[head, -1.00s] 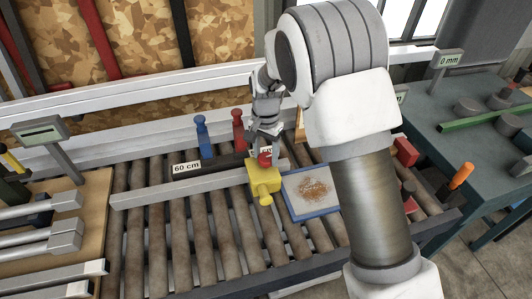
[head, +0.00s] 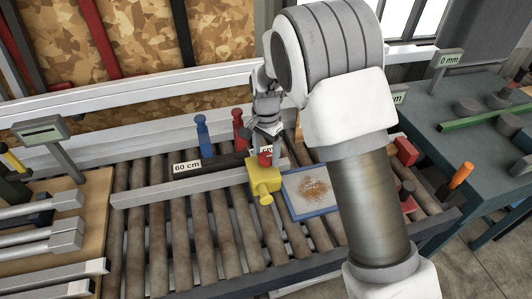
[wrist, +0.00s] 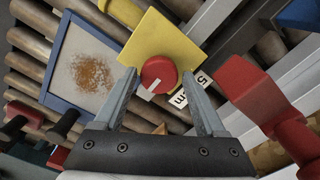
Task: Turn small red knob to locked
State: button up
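The small red knob (wrist: 158,74) is round, with a white mark on its rim that points to the lower left in the wrist view. It sits on a yellow block (wrist: 160,45), and shows on top of that block (head: 262,178) in the head view as a small red spot (head: 264,160). My gripper (wrist: 159,76) is open. Its two fingers stand on either side of the knob in the wrist view, with a gap showing on both sides. I cannot tell how far the fingertips are above the knob.
A blue-framed tray (head: 313,190) with a rusty patch lies right of the block. Red (head: 238,126) and blue (head: 204,136) upright pieces stand behind, beside a "60 cm" label (head: 187,168). A grey rail (head: 180,188) runs left across the rollers. Rollers in front are clear.

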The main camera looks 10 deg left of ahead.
aim_at(266, 157)
jog(key=shift+o, duration=0.9)
notch_tip(266, 157, up, 17)
jog(key=shift+r+p, duration=0.2)
jog(key=shift+p, duration=0.15)
jog(key=shift+d, duration=0.1)
jog(key=s+d+r+n+t+y, duration=0.1)
jog(key=s+d+r+n, duration=0.1)
jog(key=s+d+r, duration=0.45)
jog(key=s+d+r+n+t, duration=0.1)
jog(key=s+d+r+t, duration=0.2)
jog(key=d, duration=0.6)
jog(key=s+d+f+n, duration=0.1)
jog(key=s+d, duration=0.3)
jog(key=s, duration=0.3)
jog(key=s+d+f+n+t+h, duration=0.1)
jog(key=s+d, duration=0.3)
jog(key=s, duration=0.4)
jog(key=shift+s+d+f+n+t, duration=0.15)
jog(key=shift+s+f+n+t, duration=0.2)
jog(key=shift+n, duration=0.35)
